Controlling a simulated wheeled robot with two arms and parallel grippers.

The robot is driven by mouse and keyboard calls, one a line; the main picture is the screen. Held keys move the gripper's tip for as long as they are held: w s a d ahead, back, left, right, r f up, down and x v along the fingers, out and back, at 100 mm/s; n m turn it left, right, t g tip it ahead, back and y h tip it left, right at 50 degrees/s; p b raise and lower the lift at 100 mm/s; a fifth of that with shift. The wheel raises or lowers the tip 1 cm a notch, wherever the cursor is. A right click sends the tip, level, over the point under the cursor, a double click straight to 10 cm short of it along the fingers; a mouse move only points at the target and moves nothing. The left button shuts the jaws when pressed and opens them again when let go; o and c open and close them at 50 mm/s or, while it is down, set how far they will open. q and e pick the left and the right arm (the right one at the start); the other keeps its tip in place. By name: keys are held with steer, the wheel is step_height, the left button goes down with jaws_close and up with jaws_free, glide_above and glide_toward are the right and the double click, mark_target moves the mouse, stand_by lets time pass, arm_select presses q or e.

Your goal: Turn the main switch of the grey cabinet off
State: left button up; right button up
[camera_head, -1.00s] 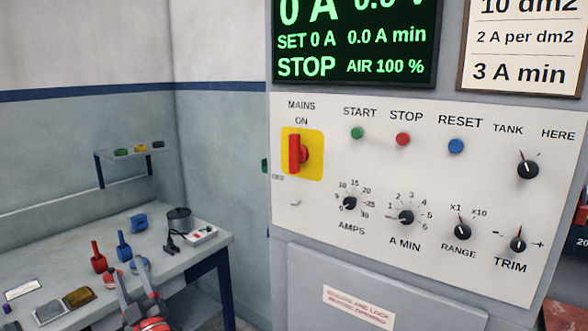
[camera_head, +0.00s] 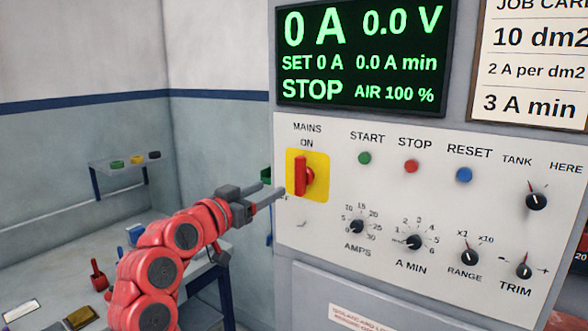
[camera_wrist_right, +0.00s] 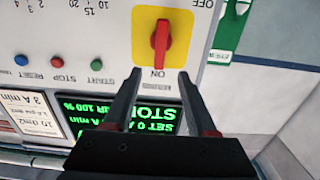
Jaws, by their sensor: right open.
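The main switch (camera_head: 301,176) is a red handle on a yellow plate (camera_head: 321,189) at the left of the grey cabinet's white panel (camera_head: 400,180). Its handle stands upright, toward the ON label. The OFF label at its left is partly hidden by my gripper. My right gripper (camera_head: 275,192) is open and empty, just left of the yellow plate and apart from the handle. In the right wrist view the handle (camera_wrist_right: 160,42) shows upside down, ahead of and between the open fingers (camera_wrist_right: 153,78). My left gripper is not in view.
START, STOP and RESET buttons (camera_head: 411,166) and several black knobs (camera_head: 414,242) sit right of the switch. A display (camera_head: 360,55) above reads 0 A and STOP. A small green thing (camera_head: 266,175) is on the cabinet's left side. A bench (camera_head: 212,270) stands lower left.

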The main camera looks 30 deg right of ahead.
mark_target(297, 174)
steer(key=p+x, duration=0.4)
steer(key=x, duration=0.6)
steer(key=shift+w+d+r, duration=0.1)
steer(key=shift+d+r, duration=0.05)
steer(key=shift+d, duration=0.05)
steer(key=shift+w+d, duration=0.2)
steer(key=shift+d, duration=0.2)
jaws_close()
